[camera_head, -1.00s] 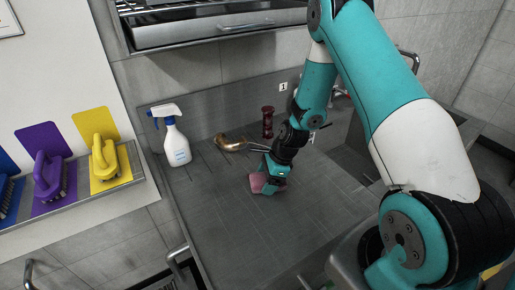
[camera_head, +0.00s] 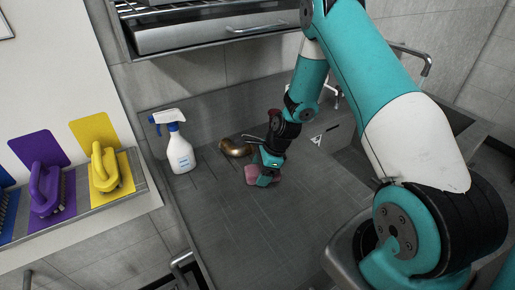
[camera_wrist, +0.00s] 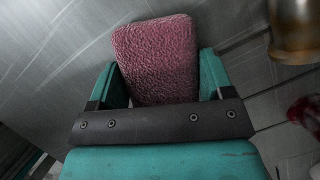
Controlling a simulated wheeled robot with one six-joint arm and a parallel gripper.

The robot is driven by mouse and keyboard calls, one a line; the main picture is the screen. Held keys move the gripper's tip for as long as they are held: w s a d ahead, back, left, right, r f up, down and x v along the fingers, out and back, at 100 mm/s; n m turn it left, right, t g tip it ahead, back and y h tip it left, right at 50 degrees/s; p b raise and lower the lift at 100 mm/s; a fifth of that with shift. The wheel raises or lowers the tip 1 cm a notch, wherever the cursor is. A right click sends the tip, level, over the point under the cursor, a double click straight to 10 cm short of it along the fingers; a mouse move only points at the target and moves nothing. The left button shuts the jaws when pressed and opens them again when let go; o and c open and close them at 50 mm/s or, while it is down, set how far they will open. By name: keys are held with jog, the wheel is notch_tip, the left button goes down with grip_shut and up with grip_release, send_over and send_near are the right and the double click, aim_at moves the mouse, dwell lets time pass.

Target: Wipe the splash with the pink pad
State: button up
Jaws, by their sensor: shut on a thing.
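The pink pad (camera_head: 250,174) is at the grey worktop (camera_head: 250,225), just in front of the copper-coloured vessel. My gripper (camera_head: 264,173) is shut on the pad, a teal finger on each side. In the wrist view the pad (camera_wrist: 155,50) sticks out beyond the teal fingers, with its rough, textured face showing. In the head view the pad looks low at the worktop, but I cannot tell for certain whether it touches. I cannot make out the splash in either view; the pad and gripper may cover it.
The copper-coloured vessel (camera_head: 236,148) stands close behind the pad and shows at the wrist view's upper right (camera_wrist: 293,35). A white spray bottle (camera_head: 180,152) stands left. A dark red item (camera_head: 274,113) is mostly behind my arm. The front worktop is clear. Purple (camera_head: 46,190) and yellow (camera_head: 104,168) brushes sit left.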

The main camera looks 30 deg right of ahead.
jog(key=r+p, duration=0.1)
jog(key=r, duration=0.2)
jog(key=shift+s+r, duration=0.15)
jog(key=shift+s, duration=0.05)
jog(key=shift+w+r+p, duration=0.1)
jog(key=shift+r+p, duration=0.25)
jog(key=shift+p, duration=0.1)
jog(key=shift+r+p, duration=1.55)
jog(key=shift+r, duration=0.45)
